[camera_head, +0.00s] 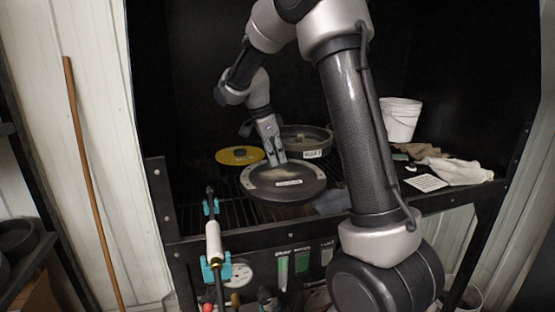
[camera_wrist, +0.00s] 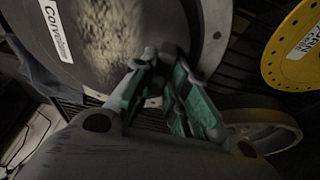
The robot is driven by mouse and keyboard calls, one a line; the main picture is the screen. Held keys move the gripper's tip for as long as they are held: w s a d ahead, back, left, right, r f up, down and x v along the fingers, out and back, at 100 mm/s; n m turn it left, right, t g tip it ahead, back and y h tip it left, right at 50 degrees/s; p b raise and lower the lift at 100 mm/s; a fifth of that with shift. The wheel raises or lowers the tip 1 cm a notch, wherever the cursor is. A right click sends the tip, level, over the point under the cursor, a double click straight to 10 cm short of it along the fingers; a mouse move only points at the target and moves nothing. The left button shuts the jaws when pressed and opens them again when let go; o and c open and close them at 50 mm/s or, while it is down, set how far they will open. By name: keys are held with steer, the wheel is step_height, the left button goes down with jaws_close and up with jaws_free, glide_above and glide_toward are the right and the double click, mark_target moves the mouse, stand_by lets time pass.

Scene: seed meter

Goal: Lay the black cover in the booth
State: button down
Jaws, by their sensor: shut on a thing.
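The black cover (camera_head: 262,191) is a dark round disc with a white label and a grey bolted ring at its edge. It is over the slatted floor of the black-walled booth (camera_head: 190,70), near the front. My gripper (camera_head: 280,160) comes from behind and is shut on the cover's far edge. In the wrist view the green-padded fingers (camera_wrist: 165,70) meet at the rim of the cover (camera_wrist: 105,35), whose label is partly cut off. I cannot tell whether the cover touches the slats.
A yellow disc (camera_head: 239,156) lies left behind the cover, and a dark round pan (camera_head: 318,139) with a label stands behind it. A white bucket (camera_head: 401,119), cloths (camera_head: 455,170) and a white card (camera_head: 426,183) are on the right. A white cylinder tool (camera_head: 213,244) is clipped at the front left.

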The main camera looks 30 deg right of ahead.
steer(key=shift+f, duration=0.5)
steer(key=c, duration=1.4)
jaws_free()
steer(key=shift+f, duration=0.1)
steer(key=s+v, duration=0.1)
steer(key=v, duration=1)
step_height(320, 180, up, 4)
steer(key=n+t+y, duration=0.1)
steer(key=n, duration=0.3)
glide_above(280, 175)
steer(key=s+f+n+t, duration=0.1)
steer(key=s+f+n, duration=0.1)
steer(key=s+n, duration=0.3)
steer(key=s+f+n+t+y, duration=0.1)
steer(key=s+f+n, duration=0.1)
steer(key=s+n, duration=0.4)
steer(key=s+f+n+t+y, duration=0.1)
steer(key=s+n, duration=0.4)
steer(key=s, duration=0.8)
steer(key=shift+d+f+t, duration=0.3)
steer(key=shift+f+t, duration=0.2)
steer(key=shift+t, duration=0.1)
